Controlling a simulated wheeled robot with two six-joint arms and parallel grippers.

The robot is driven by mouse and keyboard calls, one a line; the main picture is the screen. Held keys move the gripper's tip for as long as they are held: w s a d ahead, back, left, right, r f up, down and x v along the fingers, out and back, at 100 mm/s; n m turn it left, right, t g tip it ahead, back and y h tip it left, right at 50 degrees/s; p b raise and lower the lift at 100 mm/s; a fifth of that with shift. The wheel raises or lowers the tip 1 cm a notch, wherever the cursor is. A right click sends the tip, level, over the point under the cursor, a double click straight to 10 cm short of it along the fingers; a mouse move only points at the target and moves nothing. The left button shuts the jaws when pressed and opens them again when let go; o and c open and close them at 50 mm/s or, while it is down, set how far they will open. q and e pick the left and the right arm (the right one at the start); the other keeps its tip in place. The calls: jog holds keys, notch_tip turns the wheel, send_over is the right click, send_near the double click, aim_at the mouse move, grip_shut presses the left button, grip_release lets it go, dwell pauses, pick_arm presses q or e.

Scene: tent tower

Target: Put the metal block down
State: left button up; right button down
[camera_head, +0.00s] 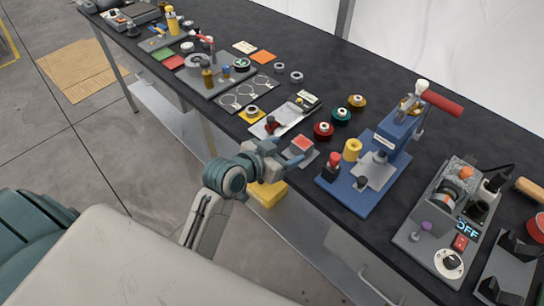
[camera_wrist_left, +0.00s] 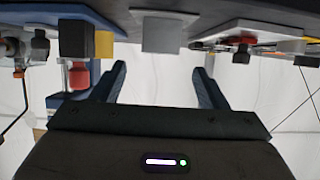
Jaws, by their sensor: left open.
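A plain light-grey block (camera_wrist_left: 160,32), which I take for the metal block, shows in the left wrist view, where the table is at the top. It sits against a grey plate (camera_wrist_left: 180,13), between the lines of my fingers and beyond their tips. In the head view, a small grey stand (camera_head: 305,160) with a red-topped piece (camera_head: 302,144) is at the table's near edge, just past my fingers. My left gripper (camera_head: 285,156) is open, apart from the grey block in the wrist view, with nothing between its fingers (camera_wrist_left: 161,82). My right gripper is not in view.
A blue press (camera_head: 350,193) with a red handle stands right of the gripper. A yellow piece (camera_head: 352,150) is on it. Red (camera_head: 323,130), green and amber spools are behind. A light tray (camera_head: 284,117) lies to the left. A grey switch panel (camera_head: 440,225) is farther right.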

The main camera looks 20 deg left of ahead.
pick_arm(q)
jog(key=v, duration=0.5)
jog(key=shift+s+a+r+b, duration=0.1)
jog(key=shift+s+b, duration=0.15)
jog(key=shift+b, duration=0.05)
jog(key=s+a+f+n+g+y, duration=0.2)
jog(key=s+a+f+g+y, duration=0.15)
jog(key=s+f, duration=0.45)
jog(key=s+a+f+n+g+y, duration=0.1)
jog(key=s+a+f+g+y, duration=0.15)
jog(key=s+f+g, duration=0.6)
jog(key=s+a+f+t, duration=0.1)
jog(key=s+a+f, duration=0.1)
jog(key=f, duration=1.2)
jog(key=s+a+f+t, duration=0.1)
jog(key=a+f, duration=0.1)
jog(key=f, duration=1.3)
jog(key=s+a+f+g, duration=0.1)
jog(key=s+f, duration=1.6)
jog(key=f, duration=0.1)
jog(key=shift+s+f+n+g+h, duration=0.25)
jog(key=shift+f+n+g+h, duration=0.05)
jog(key=shift+f, duration=0.05)
